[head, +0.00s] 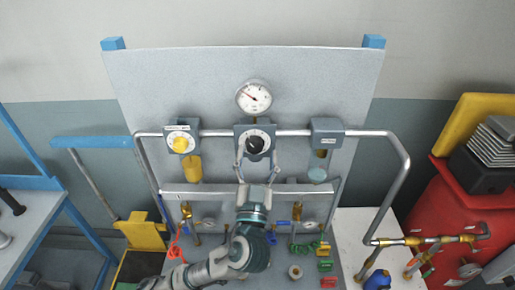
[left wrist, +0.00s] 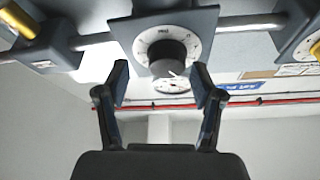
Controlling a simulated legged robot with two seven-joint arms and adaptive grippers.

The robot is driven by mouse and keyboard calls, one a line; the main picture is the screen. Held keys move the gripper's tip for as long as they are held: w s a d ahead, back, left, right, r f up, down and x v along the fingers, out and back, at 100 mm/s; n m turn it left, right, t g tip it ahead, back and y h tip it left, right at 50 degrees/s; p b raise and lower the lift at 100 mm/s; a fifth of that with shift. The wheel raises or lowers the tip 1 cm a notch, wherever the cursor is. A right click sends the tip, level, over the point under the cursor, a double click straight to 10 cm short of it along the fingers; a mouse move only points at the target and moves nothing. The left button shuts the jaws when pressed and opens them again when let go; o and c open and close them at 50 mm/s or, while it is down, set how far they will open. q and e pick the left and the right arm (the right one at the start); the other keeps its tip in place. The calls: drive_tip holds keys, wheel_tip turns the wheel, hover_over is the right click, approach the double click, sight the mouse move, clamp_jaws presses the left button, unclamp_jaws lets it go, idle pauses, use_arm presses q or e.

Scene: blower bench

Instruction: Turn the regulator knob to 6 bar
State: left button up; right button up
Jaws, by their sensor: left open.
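The black regulator knob (head: 256,144) sits on a white dial on the middle grey unit of the panel. It also shows in the left wrist view (left wrist: 168,57), with a pale mark near its edge; the dial numbers are too small to read. The round pressure gauge (head: 254,97) is above it, with its needle toward the upper left; the reading is unclear. My left gripper (head: 257,163) is open just below and in front of the knob. In the left wrist view its fingertips (left wrist: 160,78) are spread wide, with the knob beyond them and nothing held.
A yellow knob unit (head: 181,143) is left of the middle unit and a grey unit (head: 326,130) is right. A metal pipe (head: 293,132) joins them. Small gauges, valves and coloured fittings stand below. A red container (head: 457,207) is at right.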

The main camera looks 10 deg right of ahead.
use_arm(q)
drive_tip(key=shift+w+r, duration=0.3)
drive_tip(key=shift+w, duration=0.35)
drive_tip(key=shift+a, duration=0.4)
drive_tip(key=shift+d, duration=0.25)
drive_tip(key=c, duration=1.1)
drive_tip(key=shift+c, duration=0.2)
use_arm(e)
drive_tip(key=shift+s+r, duration=0.1)
drive_tip(key=shift+s, duration=0.4)
use_arm(q)
drive_tip(key=shift+a+r, duration=0.1)
use_arm(e)
drive_tip(key=shift+a+r, duration=0.1)
